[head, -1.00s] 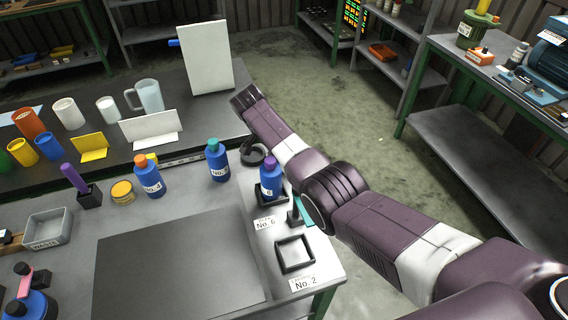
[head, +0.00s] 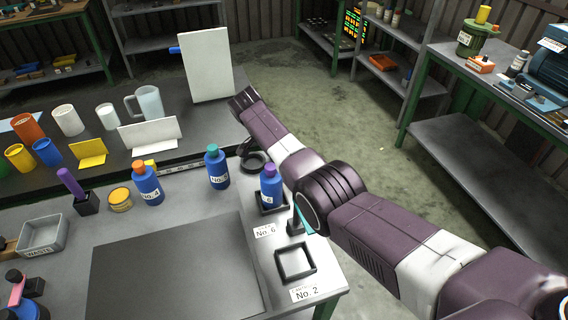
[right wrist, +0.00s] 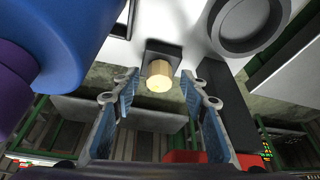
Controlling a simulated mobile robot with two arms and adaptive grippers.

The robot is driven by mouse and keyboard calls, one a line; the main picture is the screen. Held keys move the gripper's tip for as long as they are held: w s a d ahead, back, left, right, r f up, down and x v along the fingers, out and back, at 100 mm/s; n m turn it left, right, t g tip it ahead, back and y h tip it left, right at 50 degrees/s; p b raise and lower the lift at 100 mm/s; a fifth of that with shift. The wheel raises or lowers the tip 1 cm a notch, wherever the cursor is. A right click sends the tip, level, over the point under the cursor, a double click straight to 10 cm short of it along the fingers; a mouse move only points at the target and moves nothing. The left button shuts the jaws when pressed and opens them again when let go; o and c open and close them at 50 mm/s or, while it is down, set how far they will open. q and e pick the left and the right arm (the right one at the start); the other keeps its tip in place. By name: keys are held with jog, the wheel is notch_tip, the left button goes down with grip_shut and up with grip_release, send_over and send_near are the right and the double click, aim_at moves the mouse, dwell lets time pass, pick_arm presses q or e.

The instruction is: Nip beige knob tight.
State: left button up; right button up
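The beige knob (right wrist: 159,78) shows in the right wrist view, a short pale cylinder on a black square base (right wrist: 161,52). My right gripper (right wrist: 161,103) is open, with one blue-padded finger on each side of the knob in the picture. The fingers look apart from it, with a gap on both sides. In the head view my right arm reaches across the table's right side; its fingers and the knob cannot be made out there. My left gripper is not in view.
A blue bottle with a purple cap (head: 270,188) stands close by and fills the left of the right wrist view (right wrist: 60,45). A dark ring (right wrist: 247,22) lies to the knob's right. An empty black square frame (head: 295,262) sits near the table's front right corner.

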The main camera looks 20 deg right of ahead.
jog(key=v, duration=1.2)
